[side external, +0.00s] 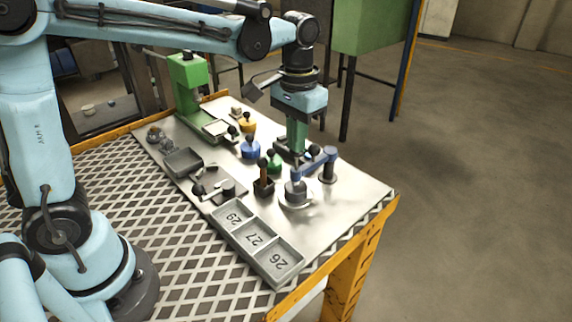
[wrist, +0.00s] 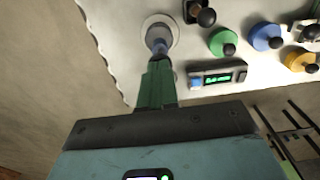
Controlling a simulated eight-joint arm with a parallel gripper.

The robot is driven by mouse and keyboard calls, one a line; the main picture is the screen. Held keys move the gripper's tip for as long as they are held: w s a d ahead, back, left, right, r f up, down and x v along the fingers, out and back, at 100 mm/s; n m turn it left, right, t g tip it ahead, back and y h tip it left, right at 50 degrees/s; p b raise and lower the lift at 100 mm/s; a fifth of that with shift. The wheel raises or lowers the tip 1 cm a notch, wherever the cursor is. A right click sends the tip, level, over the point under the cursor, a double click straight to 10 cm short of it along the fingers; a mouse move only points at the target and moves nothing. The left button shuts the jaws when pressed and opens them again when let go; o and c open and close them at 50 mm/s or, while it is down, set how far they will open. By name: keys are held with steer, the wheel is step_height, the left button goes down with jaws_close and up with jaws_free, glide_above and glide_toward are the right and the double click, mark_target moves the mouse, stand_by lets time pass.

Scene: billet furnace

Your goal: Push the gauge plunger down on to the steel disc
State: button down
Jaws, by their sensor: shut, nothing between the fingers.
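My gripper (side external: 297,151) points down with its green fingers shut and empty, close to the gauge's blue arm (side external: 318,160). The steel disc (side external: 296,192) sits on a pale round base near the right part of the bench plate. In the wrist view the shut fingertips (wrist: 158,62) overlap the near end of the blue-grey plunger (wrist: 158,46), with the disc (wrist: 160,28) beyond. I cannot tell whether the fingers touch the plunger, or whether the plunger touches the disc. A small gauge display (wrist: 217,77) with green digits lies beside the fingers; the digits are unreadable.
Blue (side external: 250,149), green (side external: 273,162) and yellow (side external: 248,123) knobbed pieces stand left of the gripper. A numbered tray (side external: 254,238) lies in front. A green press (side external: 187,82) stands at the back left.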

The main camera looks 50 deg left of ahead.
steer(key=shift+f, duration=0.4)
stand_by(0.8)
steer(key=shift+r, duration=1)
steer(key=shift+r, duration=2.5)
